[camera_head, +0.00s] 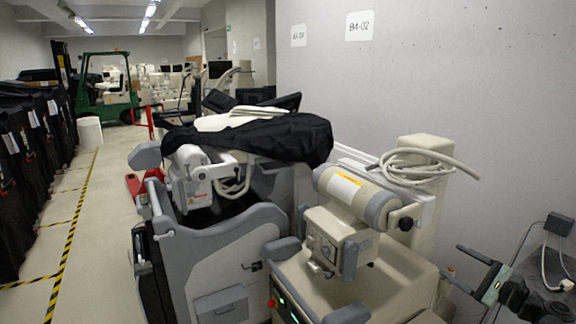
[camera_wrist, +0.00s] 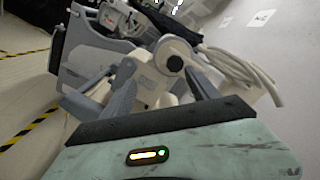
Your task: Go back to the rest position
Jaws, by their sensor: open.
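My gripper (camera_head: 451,260) shows at the lower right of the head view, with its two thin dark fingers apart and pointing left. Nothing is between them. The pale green housing with a lit yellow and green indicator fills the bottom of the wrist view. My gripper is right of the beige medical cart (camera_head: 400,275) in the head view, and I see no clear contact with it. The cart carries a beige and grey cylinder (camera_head: 357,196) and a coiled pale cable (camera_head: 425,165). The same cable shows in the wrist view (camera_wrist: 240,72).
A grey cart (camera_head: 225,250) under a black cover (camera_head: 255,138) stands left of the beige one. A concrete wall (camera_head: 480,90) runs behind. A floor lane with yellow-black tape (camera_head: 72,235) is open at left, beside dark covered carts (camera_head: 25,160). A green forklift (camera_head: 103,95) stands farther back.

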